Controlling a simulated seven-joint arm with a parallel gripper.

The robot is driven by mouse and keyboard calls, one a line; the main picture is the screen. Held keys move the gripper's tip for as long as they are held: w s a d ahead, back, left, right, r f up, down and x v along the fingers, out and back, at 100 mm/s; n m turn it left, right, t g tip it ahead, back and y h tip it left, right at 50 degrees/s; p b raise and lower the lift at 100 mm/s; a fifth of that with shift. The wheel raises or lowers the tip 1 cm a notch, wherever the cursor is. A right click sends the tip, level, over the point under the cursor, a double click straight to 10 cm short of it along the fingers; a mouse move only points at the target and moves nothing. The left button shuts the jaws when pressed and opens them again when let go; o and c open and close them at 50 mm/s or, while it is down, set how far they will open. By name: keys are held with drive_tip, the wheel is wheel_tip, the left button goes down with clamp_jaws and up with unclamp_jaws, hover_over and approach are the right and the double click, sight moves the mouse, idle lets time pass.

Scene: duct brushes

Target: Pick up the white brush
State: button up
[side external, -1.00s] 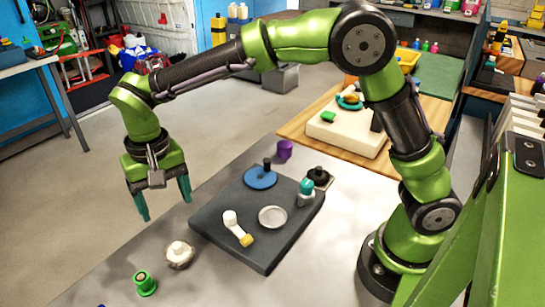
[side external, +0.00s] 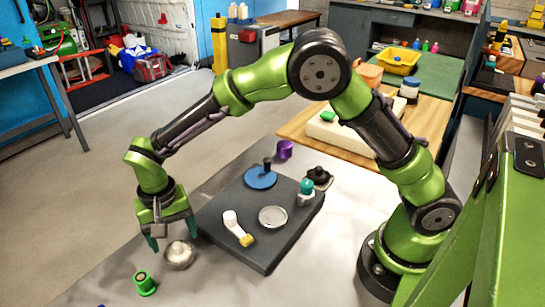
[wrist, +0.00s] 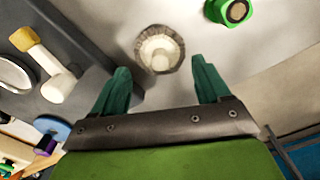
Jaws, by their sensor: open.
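The white brush (side external: 178,255), round with a white knob and a greyish-beige bristle rim, sits on the grey table beside the dark mat's left corner. In the wrist view the white brush (wrist: 160,48) shows knob up, just beyond and between the fingertips. My gripper (side external: 173,237) is open and empty, its two teal fingers pointing down close to the brush, one on either side in the picture. The gripper (wrist: 162,70) also shows in the wrist view with its fingers wide apart. I cannot tell the exact height of the tips over the table.
A green round brush (side external: 145,284) stands near the white one. The dark mat (side external: 270,252) holds a white-and-yellow piece (side external: 236,228), a pale dish (side external: 272,216), a blue disc with a dark knob (side external: 260,178) and a teal-topped piece (side external: 306,190). A purple cup (side external: 284,150) stands behind.

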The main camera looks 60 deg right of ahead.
sight(176, 244)
wheel_tip(176, 244, down, 5)
drive_tip(key=shift+r, duration=0.1)
